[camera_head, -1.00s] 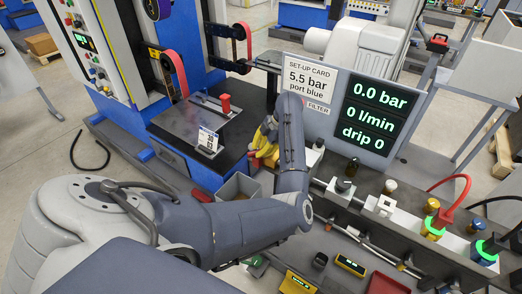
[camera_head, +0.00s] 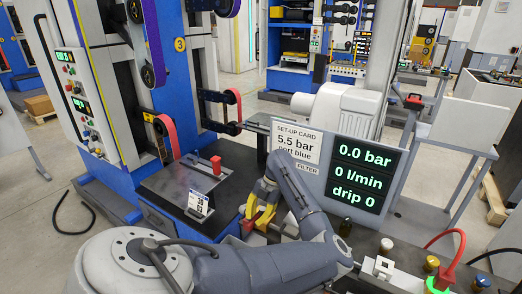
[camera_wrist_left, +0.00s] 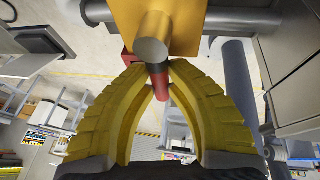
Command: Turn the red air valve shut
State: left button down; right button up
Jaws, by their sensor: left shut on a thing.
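The red air valve's red handle (camera_wrist_left: 160,82) shows in the left wrist view as a short red bar between my yellow fingertips, below a grey cylinder and a yellow block. My left gripper (camera_wrist_left: 160,75) is shut on it. In the head view my left gripper (camera_head: 258,218) is at the front right corner of the dark plate, and a small red part (camera_head: 247,229) shows beside its fingers. My arm and fingers hide most of the valve there. My right gripper is not in view.
A display panel (camera_head: 363,170) reading 0.0 bar, 0 l/min and drip 0 stands right of my gripper. A set-up card (camera_head: 297,145) reads 5.5 bar. A dark plate (camera_head: 165,187) with a red knob (camera_head: 216,165) lies to the left. A red hose (camera_head: 450,250) is at lower right.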

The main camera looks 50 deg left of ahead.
pick_arm(q)
jog(key=shift+d+f, duration=0.1)
dwell(0.4)
jog(key=c, duration=1.3)
grip_release()
jog(key=v, duration=1.2)
